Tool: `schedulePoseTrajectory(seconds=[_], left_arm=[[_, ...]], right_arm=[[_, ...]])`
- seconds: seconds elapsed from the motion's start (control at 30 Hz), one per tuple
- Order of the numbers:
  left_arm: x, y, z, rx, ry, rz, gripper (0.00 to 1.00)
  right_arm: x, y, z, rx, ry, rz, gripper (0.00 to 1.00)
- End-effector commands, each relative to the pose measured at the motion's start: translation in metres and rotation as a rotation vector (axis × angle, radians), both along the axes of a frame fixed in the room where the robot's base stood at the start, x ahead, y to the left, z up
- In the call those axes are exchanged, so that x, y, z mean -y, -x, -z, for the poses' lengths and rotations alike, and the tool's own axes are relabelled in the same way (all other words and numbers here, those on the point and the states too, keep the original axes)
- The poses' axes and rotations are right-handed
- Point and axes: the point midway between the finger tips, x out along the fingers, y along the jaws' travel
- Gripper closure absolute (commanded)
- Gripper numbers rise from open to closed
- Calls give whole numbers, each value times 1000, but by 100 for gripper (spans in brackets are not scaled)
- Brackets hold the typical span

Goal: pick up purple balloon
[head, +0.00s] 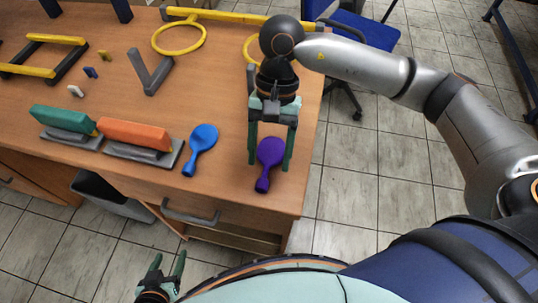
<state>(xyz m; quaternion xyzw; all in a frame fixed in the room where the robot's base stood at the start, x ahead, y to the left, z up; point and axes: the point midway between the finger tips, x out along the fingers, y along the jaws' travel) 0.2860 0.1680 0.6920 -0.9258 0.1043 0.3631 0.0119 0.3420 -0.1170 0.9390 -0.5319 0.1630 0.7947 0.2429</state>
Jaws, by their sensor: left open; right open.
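The purple balloon (270,160) lies on the wooden table near its front right corner, with its neck toward the front edge. My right gripper (269,166) is open above the table, with its two green fingers on either side of the balloon. I cannot tell whether the fingers touch it. My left gripper (167,272) is open and empty, low in front of the table and below its top. A blue balloon (203,138) lies just left of the purple one.
Green (62,119) and orange (135,135) blocks on grey bases stand left of the blue balloon. Yellow ring frames (179,38) and a grey V-shaped part (149,74) lie farther back. A bin (110,195) is below.

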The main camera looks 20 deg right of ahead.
Motion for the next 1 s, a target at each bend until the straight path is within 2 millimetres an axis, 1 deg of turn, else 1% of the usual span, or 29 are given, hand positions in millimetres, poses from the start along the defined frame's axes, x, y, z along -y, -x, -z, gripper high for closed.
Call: schedulePoseTrajectory(seconds=[0.2, 0.33, 0.43, 0.63, 1.0], left_arm=[[0, 0, -11, -1, 0, 0, 35], [0, 0, -12, -1, 0, 0, 35], [0, 0, -12, -1, 0, 0, 35], [0, 0, -12, 0, -1, 1, 35], [0, 0, -12, 0, -1, 1, 35]], right_arm=[[-15, 9, 24, -5, -2, -2, 32], [-18, 13, 40, -4, -1, 0, 32], [-19, 15, 45, -1, -1, -1, 32], [-19, 14, 46, 0, -2, -1, 32], [-19, 14, 45, -1, -2, 0, 74]])
